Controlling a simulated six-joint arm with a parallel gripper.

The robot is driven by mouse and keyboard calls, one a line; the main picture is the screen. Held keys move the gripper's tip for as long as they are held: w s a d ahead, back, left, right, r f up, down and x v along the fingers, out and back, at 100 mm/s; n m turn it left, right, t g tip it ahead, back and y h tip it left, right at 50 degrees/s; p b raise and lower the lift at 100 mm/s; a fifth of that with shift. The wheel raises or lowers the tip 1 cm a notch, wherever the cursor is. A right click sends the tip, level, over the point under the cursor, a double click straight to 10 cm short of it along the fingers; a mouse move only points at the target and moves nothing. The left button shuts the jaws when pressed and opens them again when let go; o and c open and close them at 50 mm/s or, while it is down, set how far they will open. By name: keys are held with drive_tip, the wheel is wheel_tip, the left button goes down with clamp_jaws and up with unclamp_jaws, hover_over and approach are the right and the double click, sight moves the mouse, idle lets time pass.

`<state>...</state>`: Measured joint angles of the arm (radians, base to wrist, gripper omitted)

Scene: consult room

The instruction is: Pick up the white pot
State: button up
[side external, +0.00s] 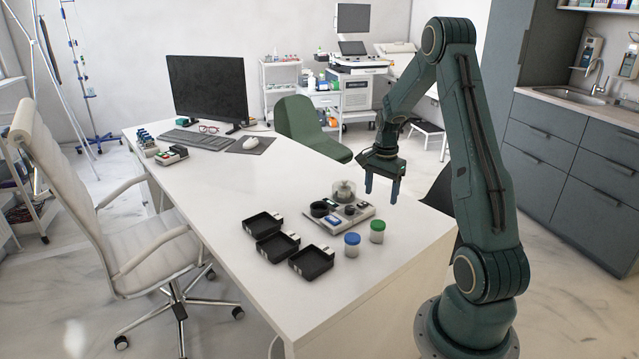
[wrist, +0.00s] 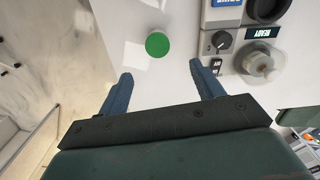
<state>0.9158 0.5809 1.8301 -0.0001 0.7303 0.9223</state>
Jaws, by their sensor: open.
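Two small pots with whitish bodies stand upright on the white desk (side external: 330,290), one with a blue lid (side external: 352,246) and one with a green lid (side external: 377,231). The frames do not settle which is the white pot. My gripper (side external: 382,194) is open and empty, pointing down above the desk near the device's right side, higher than the pots. In the wrist view the green lid (wrist: 157,45) lies just beyond the fingertips, roughly centred between them. The blue-lidded pot is not in that view.
A monitor (side external: 207,87) and keyboard stand farther back. The desk's front is clear.

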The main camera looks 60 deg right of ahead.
sight(379, 224)
drive_tip(key=shift+f, duration=4.3)
drive_tip(key=shift+f, duration=0.1)
drive_tip(key=shift+s+a+f, duration=0.1)
drive_tip(key=shift+a+f, duration=0.05)
drive_tip(key=shift+f, duration=0.65)
drive_tip(key=shift+s+a+f, duration=0.1)
drive_tip(key=shift+a+f, duration=0.05)
drive_tip(key=shift+f, duration=0.6)
drive_tip(key=shift+d+f, duration=0.1)
drive_tip(key=shift+f, duration=0.85)
drive_tip(key=c, duration=1)
drive_tip(key=shift+r, duration=0.15)
drive_tip(key=shift+c, duration=0.2)
